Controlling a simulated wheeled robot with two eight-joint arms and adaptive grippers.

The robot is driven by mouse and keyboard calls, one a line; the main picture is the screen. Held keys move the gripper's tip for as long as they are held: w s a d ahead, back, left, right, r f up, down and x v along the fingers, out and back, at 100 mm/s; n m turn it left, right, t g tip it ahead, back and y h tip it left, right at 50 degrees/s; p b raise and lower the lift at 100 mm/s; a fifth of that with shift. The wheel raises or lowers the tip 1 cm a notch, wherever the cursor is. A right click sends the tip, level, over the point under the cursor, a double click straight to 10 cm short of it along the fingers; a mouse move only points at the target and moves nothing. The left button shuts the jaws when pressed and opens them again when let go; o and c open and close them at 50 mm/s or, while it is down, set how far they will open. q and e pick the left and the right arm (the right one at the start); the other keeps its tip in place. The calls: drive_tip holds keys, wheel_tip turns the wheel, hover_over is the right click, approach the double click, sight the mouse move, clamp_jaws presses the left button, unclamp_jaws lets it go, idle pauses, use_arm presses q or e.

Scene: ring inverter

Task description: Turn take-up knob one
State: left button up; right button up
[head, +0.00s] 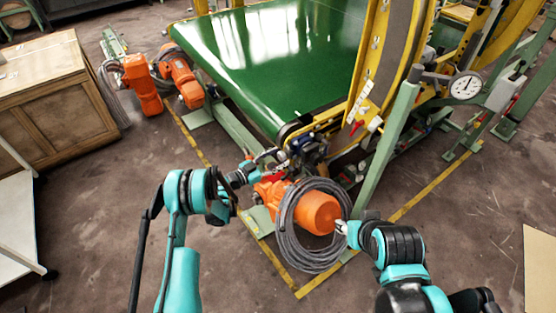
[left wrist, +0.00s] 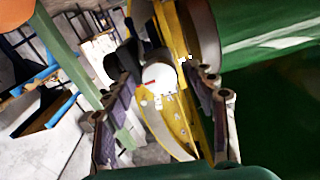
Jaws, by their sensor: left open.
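My left gripper (head: 268,160) is at the near corner of the green conveyor belt (head: 262,60), beside a small dark mechanism (head: 308,147) at the belt's end. In the left wrist view its two fingers stand wide apart (left wrist: 160,75) with nothing held between them. A white dial (left wrist: 159,86) with a red mark shows beyond the fingers, against a yellow frame. I cannot make out take-up knob one for certain; it may be small or hidden near the gripper. My right gripper (head: 344,228) is beside the orange motor (head: 317,212), too small to read.
A coil of grey cable (head: 291,245) hangs around the orange motor below the belt corner. A green post (head: 386,142) and yellow frame (head: 378,60) rise at the right, with a dial gauge (head: 466,87). A wooden cabinet (head: 50,95) stands at left.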

use_arm(q)
drive_tip(key=shift+w+d, duration=0.15)
drive_tip(key=shift+d, duration=0.05)
drive_tip(key=c, duration=1.2)
drive_tip(key=shift+o, duration=0.2)
drive_tip(key=shift+n, duration=0.4)
